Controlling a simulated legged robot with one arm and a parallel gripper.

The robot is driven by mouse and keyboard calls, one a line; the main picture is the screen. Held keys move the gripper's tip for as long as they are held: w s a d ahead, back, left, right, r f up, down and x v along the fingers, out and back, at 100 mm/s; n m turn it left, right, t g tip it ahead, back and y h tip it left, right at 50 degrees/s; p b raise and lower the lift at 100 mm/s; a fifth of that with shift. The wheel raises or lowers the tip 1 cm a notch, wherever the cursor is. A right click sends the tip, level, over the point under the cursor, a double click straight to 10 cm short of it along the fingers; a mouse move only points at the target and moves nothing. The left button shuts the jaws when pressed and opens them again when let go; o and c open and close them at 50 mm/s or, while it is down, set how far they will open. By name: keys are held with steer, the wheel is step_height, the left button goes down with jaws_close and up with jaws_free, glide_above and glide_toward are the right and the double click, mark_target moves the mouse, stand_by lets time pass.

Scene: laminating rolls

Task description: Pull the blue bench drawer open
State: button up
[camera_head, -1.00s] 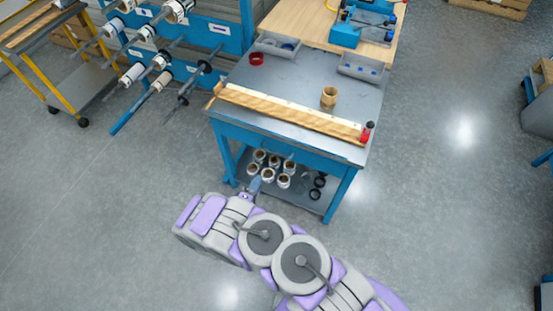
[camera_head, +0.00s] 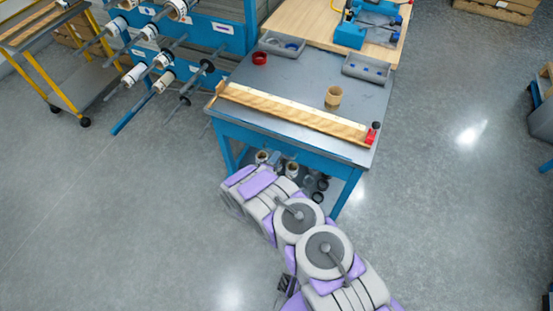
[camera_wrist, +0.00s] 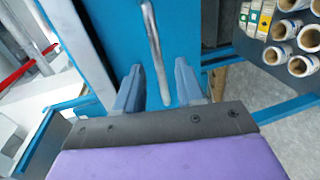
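The blue bench drawer front (camera_wrist: 112,35) fills the upper middle of the wrist view, with a slim metal bar handle (camera_wrist: 155,45) on it. In the head view the blue front of the bench (camera_head: 300,147) sits below the worktop and looks flush; the handle cannot be made out there. My gripper (camera_wrist: 158,80) is open, its two blue-grey fingers on either side of the handle's lower end. A gap shows between each finger and the bar. In the head view my arm mostly hides the gripper at the bench's front.
The bench top (camera_head: 300,85) holds a wooden strip (camera_head: 290,112), a tan roll (camera_head: 333,95), a red ring (camera_head: 260,58) and grey trays. White rolls (camera_wrist: 292,30) stand on the lower shelf. A blue roll rack (camera_head: 215,35) is at left. The floor in front is clear.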

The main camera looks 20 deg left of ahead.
steer(key=shift+x, duration=0.9)
jaws_close()
